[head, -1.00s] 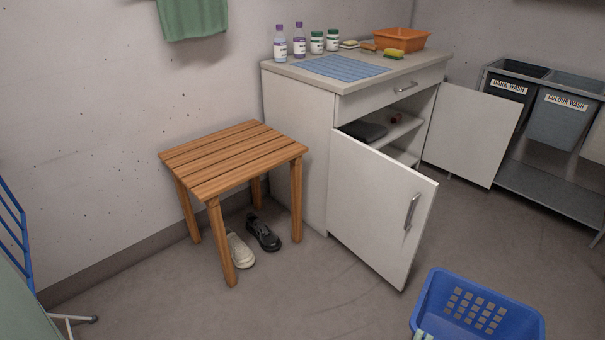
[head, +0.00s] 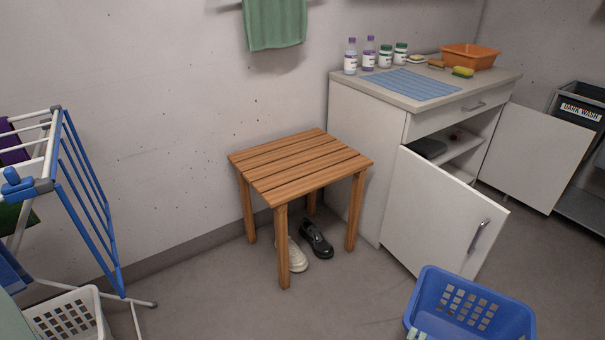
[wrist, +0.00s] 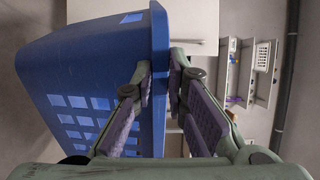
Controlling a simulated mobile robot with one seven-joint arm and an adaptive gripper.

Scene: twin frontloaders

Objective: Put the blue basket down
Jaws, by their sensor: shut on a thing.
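The blue basket (head: 468,306) is at the lower right of the head view, in front of the open cabinet door, with its lower part cut off by the frame. In the wrist view the basket (wrist: 85,85) fills the left side. My gripper (wrist: 161,75) is shut on the basket's rim, one finger on each side of the wall. The basket's underside is hidden.
A slatted wooden stool (head: 300,165) stands by the wall, its top bare, with shoes (head: 315,239) beneath. The cabinet (head: 365,150) has open doors (head: 440,215) and a cluttered top. A drying rack (head: 85,190) and white basket (head: 70,318) stand left. Floor before the stool is clear.

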